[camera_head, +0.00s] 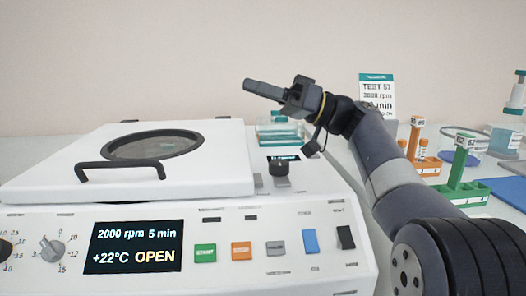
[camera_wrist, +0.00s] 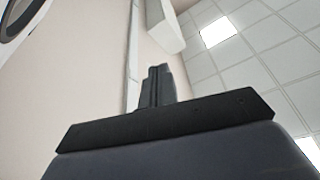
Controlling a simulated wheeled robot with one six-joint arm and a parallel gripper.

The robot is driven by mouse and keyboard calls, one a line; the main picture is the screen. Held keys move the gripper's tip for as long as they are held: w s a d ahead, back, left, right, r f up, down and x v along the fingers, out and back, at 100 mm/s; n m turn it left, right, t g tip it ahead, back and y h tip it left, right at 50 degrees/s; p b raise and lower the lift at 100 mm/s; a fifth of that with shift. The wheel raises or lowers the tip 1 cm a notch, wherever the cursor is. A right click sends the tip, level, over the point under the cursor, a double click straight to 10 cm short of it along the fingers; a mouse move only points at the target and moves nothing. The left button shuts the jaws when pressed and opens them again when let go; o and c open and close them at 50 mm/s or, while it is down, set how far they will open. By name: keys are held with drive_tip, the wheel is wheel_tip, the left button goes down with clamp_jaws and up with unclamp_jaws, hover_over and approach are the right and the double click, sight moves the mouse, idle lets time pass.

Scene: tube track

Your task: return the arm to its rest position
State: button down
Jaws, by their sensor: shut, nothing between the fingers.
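My arm reaches up from the lower right in the head view. My gripper (camera_head: 262,89) is raised above the back right of the centrifuge and points left. Its fingers are together with nothing between them. In the wrist view the shut fingers (camera_wrist: 158,86) point up toward the wall and ceiling. They touch nothing.
A white centrifuge (camera_head: 40,185) stands at left; its lid looks lowered while its display (camera_head: 133,247) reads OPEN. The air around my gripper is clear.

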drive_tip(key=w+r+m+t+p, duration=0.1)
drive_tip(key=w+r+m+p, duration=0.2)
drive_tip(key=w+r+p, duration=0.3)
drive_tip(key=w+a+r+m+t+h+p, duration=0.1)
drive_tip(key=w+r+m+p, duration=0.2)
drive_tip(key=r+p, duration=0.9)
drive_tip(key=shift+w+a+m+p, duration=0.25)
drive_tip(key=shift+w+p, duration=1.55)
drive_tip(key=shift+p, duration=2.85)
drive_tip(key=shift+r, duration=0.15)
